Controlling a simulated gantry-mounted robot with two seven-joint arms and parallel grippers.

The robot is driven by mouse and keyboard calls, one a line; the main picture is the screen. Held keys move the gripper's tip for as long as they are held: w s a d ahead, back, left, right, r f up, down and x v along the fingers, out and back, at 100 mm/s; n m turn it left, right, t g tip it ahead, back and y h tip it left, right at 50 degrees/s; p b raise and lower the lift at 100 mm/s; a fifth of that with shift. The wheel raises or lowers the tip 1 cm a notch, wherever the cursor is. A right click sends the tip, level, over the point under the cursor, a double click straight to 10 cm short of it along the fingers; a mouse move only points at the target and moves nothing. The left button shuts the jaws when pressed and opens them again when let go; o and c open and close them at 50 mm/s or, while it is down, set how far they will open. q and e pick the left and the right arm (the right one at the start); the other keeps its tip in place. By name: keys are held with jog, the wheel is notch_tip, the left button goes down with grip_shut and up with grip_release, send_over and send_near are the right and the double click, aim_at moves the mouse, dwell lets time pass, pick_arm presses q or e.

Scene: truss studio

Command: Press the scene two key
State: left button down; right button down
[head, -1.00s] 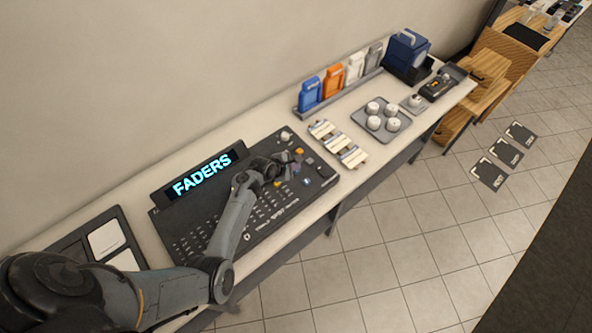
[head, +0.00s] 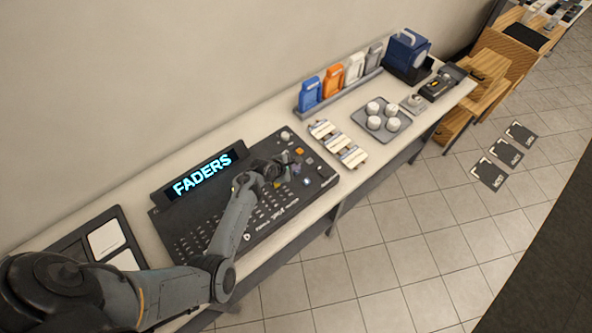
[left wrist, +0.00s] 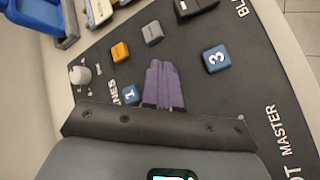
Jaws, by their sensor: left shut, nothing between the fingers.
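The black lighting console (head: 262,222) lies on the long table, with its raised screen (head: 202,174) reading FADERS. My left gripper (head: 294,168) is over the console's right part. In the left wrist view, its purple fingers (left wrist: 164,86) are shut together with nothing between them. The blue key marked 1 (left wrist: 130,95) shows just left of the fingers, and the blue key marked 3 (left wrist: 216,58) shows to their right. No key marked 2 is visible; the fingers cover the space between 1 and 3. I cannot tell whether the fingertips touch anything. My right gripper is out of view.
An orange key (left wrist: 120,52), a grey key (left wrist: 152,33) and a pale knob (left wrist: 79,74) sit near the fingers. Right of the console are small cream-coloured items (head: 338,144), a tray (head: 363,130) of white round objects and a rack (head: 341,96) of coloured packs.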

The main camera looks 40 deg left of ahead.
pick_arm(q)
jog(key=shift+f, duration=0.4)
dwell(0.4)
jog(key=shift+r, duration=0.1)
jog(key=shift+r+p, duration=0.75)
jog(key=shift+p, duration=0.15)
notch_tip(320, 180, up, 5)
jog(key=p, duration=0.5)
jog(key=shift+p, duration=0.3)
dwell(0.6)
